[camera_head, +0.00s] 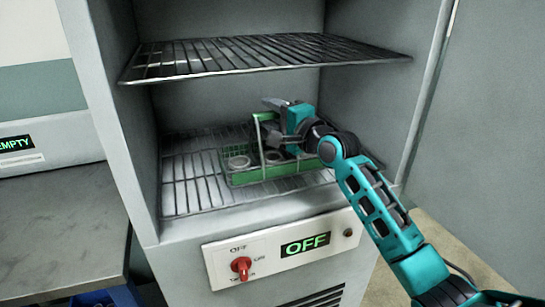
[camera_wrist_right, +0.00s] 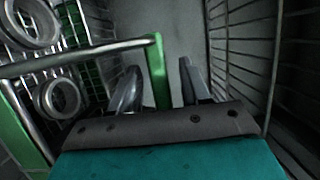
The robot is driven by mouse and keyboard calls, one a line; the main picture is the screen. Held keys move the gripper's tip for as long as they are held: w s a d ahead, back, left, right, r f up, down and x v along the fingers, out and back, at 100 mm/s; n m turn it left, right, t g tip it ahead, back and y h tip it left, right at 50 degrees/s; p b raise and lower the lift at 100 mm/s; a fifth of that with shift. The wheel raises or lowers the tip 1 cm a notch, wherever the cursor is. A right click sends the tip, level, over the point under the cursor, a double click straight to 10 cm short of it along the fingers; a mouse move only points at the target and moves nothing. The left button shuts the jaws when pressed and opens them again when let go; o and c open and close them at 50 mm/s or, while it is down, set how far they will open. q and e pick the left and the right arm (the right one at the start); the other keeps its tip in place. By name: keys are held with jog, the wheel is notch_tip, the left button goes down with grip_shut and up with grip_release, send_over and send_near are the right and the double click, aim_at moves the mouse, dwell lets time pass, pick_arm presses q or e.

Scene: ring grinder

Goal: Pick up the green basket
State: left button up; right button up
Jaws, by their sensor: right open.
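The green basket (camera_head: 245,178) sits on the lower wire shelf inside a grey cabinet, with metal rings (camera_head: 238,163) in it. Its raised handle has a green upright (camera_head: 257,135). My right gripper (camera_head: 272,104) reaches into the cabinet over the basket's back right part. I cannot tell whether either finger touches the handle. My left gripper is not in view.
An upper wire shelf (camera_head: 265,57) spans the cabinet above the arm. The cabinet's side walls (camera_head: 372,115) stand close on both sides. A front panel has a red knob (camera_head: 241,264) and an OFF display (camera_head: 305,245). A grey table (camera_head: 60,225) is at left.

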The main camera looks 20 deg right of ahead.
grip_shut()
dwell(0.4)
dwell(0.9)
jog(key=shift+r, duration=0.1)
